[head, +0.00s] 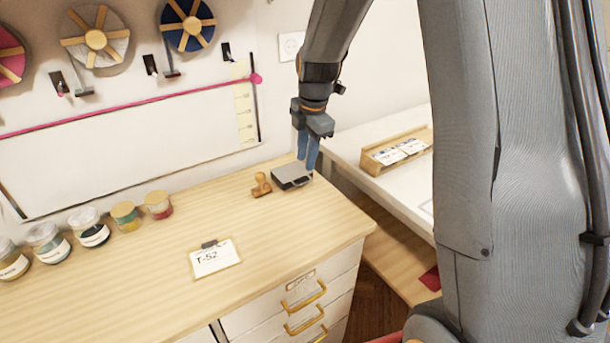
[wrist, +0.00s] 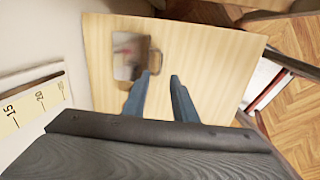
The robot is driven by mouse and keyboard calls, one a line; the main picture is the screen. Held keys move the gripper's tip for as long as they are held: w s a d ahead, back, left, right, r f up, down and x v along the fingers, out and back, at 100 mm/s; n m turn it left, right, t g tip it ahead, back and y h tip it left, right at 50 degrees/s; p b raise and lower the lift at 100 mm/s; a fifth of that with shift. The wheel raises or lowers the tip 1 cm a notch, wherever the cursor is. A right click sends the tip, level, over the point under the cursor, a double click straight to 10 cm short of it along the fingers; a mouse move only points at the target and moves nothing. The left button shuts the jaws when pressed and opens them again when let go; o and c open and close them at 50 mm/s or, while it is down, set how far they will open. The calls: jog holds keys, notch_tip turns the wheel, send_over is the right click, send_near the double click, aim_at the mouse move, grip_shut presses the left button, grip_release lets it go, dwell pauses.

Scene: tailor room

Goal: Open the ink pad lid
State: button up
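The ink pad (head: 291,174) lies near the right end of the wooden desk, with a flat grey top and a dark part showing along its front right side. In the wrist view its shiny lid (wrist: 128,57) reflects the surroundings, and a dark edge shows on its right. I cannot tell whether the lid is slightly raised. My gripper (head: 312,166) points down at the pad's right side, its two blue fingers apart and empty. In the wrist view my gripper (wrist: 162,77) has its left finger over the pad's dark edge; I cannot tell if it touches.
A wooden stamp (head: 261,185) stands just left of the pad. A clipboard card (head: 214,258) and several jars (head: 90,228) are farther left. A white table (head: 400,180) with a wooden tray (head: 396,150) is beyond a gap at right. The desk front is clear.

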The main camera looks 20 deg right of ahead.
aim_at(295, 174)
jog(key=shift+w+a+f+p, duration=0.1)
jog(key=shift+w+f+p, duration=0.2)
jog(key=shift+f, duration=0.95)
jog(key=shift+w+f+p, duration=0.1)
jog(key=shift+f+p, duration=0.25)
jog(key=shift+f, duration=0.95)
jog(key=shift+w+a+f+p, duration=0.1)
jog(key=shift+w+f+p, duration=0.2)
jog(key=shift+f, duration=0.95)
jog(key=shift+s, duration=0.1)
jog(key=shift+c, duration=0.4)
grip_shut()
jog(key=shift+d, duration=0.1)
